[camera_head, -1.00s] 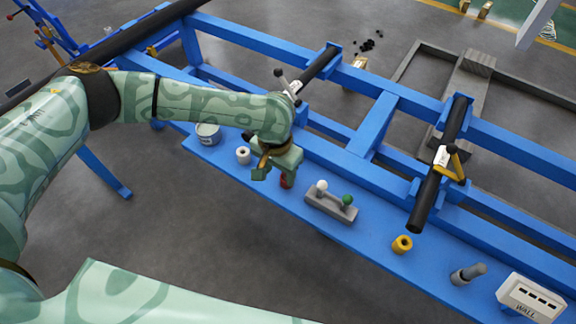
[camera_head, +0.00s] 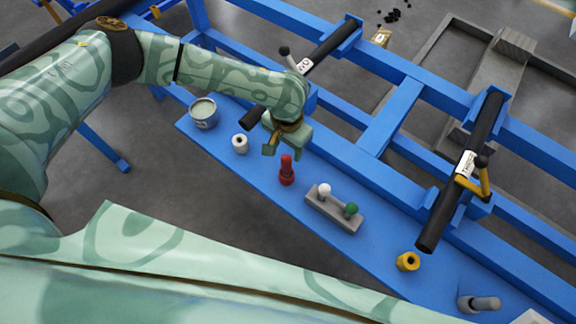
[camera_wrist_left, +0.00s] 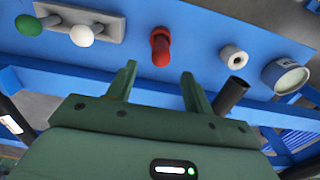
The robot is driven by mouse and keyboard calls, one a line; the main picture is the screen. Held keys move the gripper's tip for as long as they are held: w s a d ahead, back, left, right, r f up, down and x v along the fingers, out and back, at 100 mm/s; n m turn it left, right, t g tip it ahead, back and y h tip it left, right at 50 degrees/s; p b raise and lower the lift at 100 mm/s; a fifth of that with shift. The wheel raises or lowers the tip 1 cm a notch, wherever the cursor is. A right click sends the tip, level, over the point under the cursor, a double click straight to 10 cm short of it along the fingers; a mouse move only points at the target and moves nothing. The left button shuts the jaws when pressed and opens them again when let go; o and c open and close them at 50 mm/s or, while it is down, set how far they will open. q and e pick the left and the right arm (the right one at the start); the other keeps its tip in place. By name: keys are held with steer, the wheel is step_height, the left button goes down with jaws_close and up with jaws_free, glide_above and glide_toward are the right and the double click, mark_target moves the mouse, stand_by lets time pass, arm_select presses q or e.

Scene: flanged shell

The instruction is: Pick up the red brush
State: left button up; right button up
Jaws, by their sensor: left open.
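The red brush (camera_head: 286,170) stands upright on the blue bench shelf (camera_head: 262,185), between a white roll and a grey holder. It also shows in the left wrist view (camera_wrist_left: 160,48), beyond the fingertips and roughly between their lines. My left gripper (camera_head: 271,148) is open and empty, just behind and to the left of the brush in the head view, apart from it. Its two green fingers show in the left wrist view (camera_wrist_left: 159,72) with a clear gap between them. My right gripper is not in view.
Left of the brush are the white roll (camera_head: 240,144) and a tin (camera_head: 204,113). Right of it is the grey holder (camera_head: 334,209) with a white and a green knob. A yellow ring (camera_head: 408,261) and a grey cylinder (camera_head: 479,303) lie further right. Black pipes (camera_head: 463,170) cross the blue frame.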

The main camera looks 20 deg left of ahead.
mark_target(286, 158)
arm_select(q)
step_height(286, 158, down, 2)
steer(key=shift+w+f+b, duration=0.1)
steer(key=shift+f+b, duration=0.15)
steer(key=shift+b, duration=0.05)
steer(key=shift+f+b, duration=0.35)
steer(key=shift+f, duration=0.35)
step_height(286, 158, down, 5)
steer(key=b, duration=0.3)
steer(key=shift+a, duration=0.1)
steer(key=shift+r, duration=0.2)
steer(key=c, duration=1.1)
